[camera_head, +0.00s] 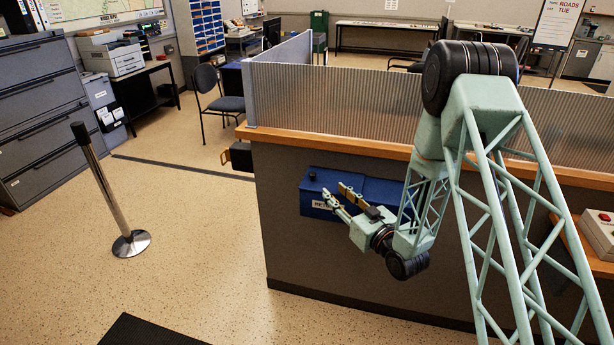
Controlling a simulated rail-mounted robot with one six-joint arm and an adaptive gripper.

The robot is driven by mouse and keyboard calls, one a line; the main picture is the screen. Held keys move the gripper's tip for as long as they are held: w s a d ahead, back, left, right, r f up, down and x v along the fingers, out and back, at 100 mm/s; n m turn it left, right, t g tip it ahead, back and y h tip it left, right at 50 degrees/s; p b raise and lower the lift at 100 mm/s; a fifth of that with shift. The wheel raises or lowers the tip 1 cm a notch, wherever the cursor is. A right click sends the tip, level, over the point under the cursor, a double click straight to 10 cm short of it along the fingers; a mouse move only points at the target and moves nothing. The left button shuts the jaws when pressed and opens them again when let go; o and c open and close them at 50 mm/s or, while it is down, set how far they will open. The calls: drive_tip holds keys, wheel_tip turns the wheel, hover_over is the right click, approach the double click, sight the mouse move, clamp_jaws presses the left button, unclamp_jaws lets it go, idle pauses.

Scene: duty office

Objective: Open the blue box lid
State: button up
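The blue box (382,188) is fixed to the dark front of the counter, below its wooden ledge. Its lid (320,180) looks closed, with a small dark knob on top near the left end. A white label, partly covered, shows on its front. My gripper (334,189) is in front of the box, its two fingers apart and pointing left and up, with nothing between them. The gripper and wrist hide the middle and lower right of the box. I cannot tell whether a finger touches the box.
The counter (345,262) runs to the right, topped by a ribbed screen (340,98). A chrome post (103,190) stands on open floor at left. A dark mat (150,332) lies at the bottom. A box with a red button (598,228) sits at right.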

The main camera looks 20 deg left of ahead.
sight(314, 177)
drive_tip(key=shift+s+a+f, duration=0.3)
drive_tip(key=shift+a+f, duration=0.05)
drive_tip(key=shift+a, duration=0.1)
drive_tip(key=shift+x, duration=6.95)
drive_tip(key=shift+r, duration=0.15)
drive_tip(key=shift+c, duration=0.2)
drive_tip(key=shift+s+b, duration=0.1)
drive_tip(key=shift+b, duration=0.2)
clamp_jaws()
